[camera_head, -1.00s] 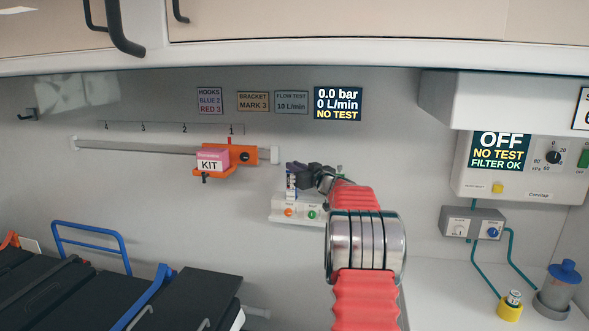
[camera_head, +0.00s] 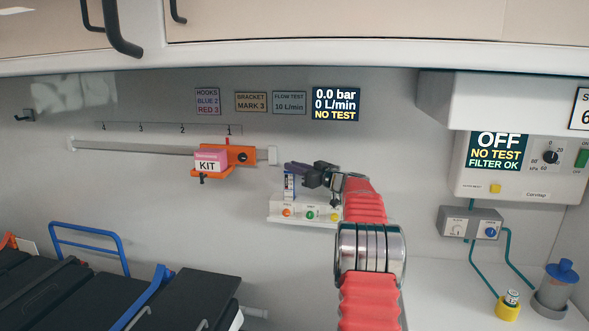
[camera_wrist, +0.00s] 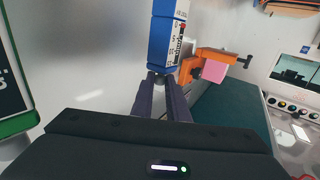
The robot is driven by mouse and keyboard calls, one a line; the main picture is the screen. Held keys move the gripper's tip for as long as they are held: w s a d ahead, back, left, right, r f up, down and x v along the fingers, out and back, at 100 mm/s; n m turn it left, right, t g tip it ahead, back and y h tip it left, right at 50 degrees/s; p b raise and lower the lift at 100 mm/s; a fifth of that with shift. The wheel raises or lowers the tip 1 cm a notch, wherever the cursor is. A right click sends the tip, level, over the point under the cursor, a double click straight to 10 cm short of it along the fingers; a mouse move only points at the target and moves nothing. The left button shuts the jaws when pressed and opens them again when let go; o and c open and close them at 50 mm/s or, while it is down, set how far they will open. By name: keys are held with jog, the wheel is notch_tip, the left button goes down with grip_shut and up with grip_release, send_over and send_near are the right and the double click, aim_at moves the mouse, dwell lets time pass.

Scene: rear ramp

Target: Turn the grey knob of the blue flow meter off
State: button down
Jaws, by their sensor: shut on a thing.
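The blue flow meter (camera_head: 289,187), with a white scale face, is mounted on the wall unit in the head view. In the wrist view the flow meter (camera_wrist: 168,40) hangs at the top centre, just beyond the fingertips. My gripper (camera_wrist: 160,82) has its two dark fingers close together at the end of the meter, shut on its grey knob. The knob is mostly hidden between the fingertips. In the head view my gripper (camera_head: 300,172) reaches the meter from the right. The dark display (camera_head: 336,103) reads 0.0 bar, 0 L/min, NO TEST.
An orange bracket with a pink KIT box (camera_head: 211,161) is on the rail at left. A suction unit (camera_head: 520,180) is at right. A stretcher (camera_head: 190,305) stands below left.

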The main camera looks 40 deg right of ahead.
jog(key=c, duration=1.7)
grip_release()
jog(key=s, duration=1.3)
jog(key=shift+s+d, duration=0.4)
